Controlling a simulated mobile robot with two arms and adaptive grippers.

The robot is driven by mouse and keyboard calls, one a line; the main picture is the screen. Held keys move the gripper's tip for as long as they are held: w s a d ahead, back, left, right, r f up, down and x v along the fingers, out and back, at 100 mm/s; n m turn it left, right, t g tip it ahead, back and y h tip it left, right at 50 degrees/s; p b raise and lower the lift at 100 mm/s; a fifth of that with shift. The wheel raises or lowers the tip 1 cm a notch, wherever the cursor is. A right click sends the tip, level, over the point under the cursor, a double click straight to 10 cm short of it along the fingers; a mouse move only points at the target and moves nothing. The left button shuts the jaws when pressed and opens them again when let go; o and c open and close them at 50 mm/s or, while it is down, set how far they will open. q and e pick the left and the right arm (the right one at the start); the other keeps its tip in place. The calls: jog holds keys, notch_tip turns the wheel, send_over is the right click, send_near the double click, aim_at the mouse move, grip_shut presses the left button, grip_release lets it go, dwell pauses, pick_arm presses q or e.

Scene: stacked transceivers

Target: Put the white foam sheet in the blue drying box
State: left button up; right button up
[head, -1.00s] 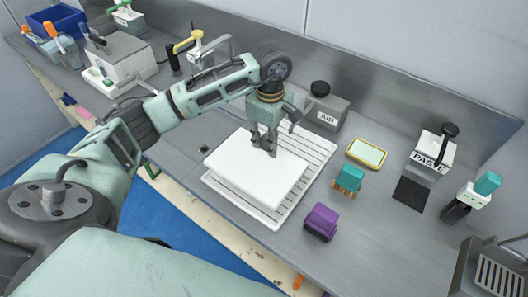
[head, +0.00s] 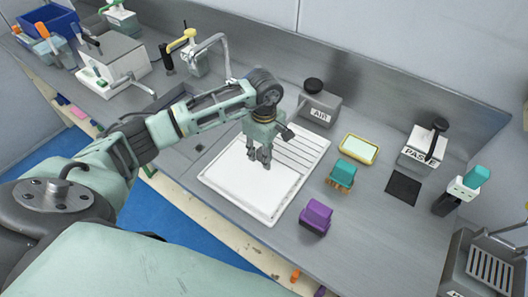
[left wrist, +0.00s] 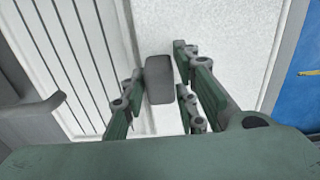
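The white foam sheet (head: 248,187) lies flat on the white ribbed tray (head: 307,142), covering its front left part, with the ribs bare at the back right. Its pale speckled face also shows in the left wrist view (left wrist: 226,40). My left gripper (head: 260,158) points down over the sheet; in the left wrist view its fingers (left wrist: 160,98) stand apart with no sheet between them. I cannot tell whether the tips touch the sheet. A blue box (head: 48,20) stands at the far left back of the bench. My right gripper is not in view.
A teal block (head: 342,174), a purple block (head: 316,215) and a yellow-rimmed sponge (head: 359,149) lie right of the tray. The AIR box (head: 320,108) stands behind it. A faucet (head: 212,45) and a grey-white box (head: 110,65) stand toward the blue box.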

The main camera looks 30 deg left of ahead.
pick_arm(q)
jog(key=shift+o, duration=1.3)
jog(key=shift+r, duration=0.1)
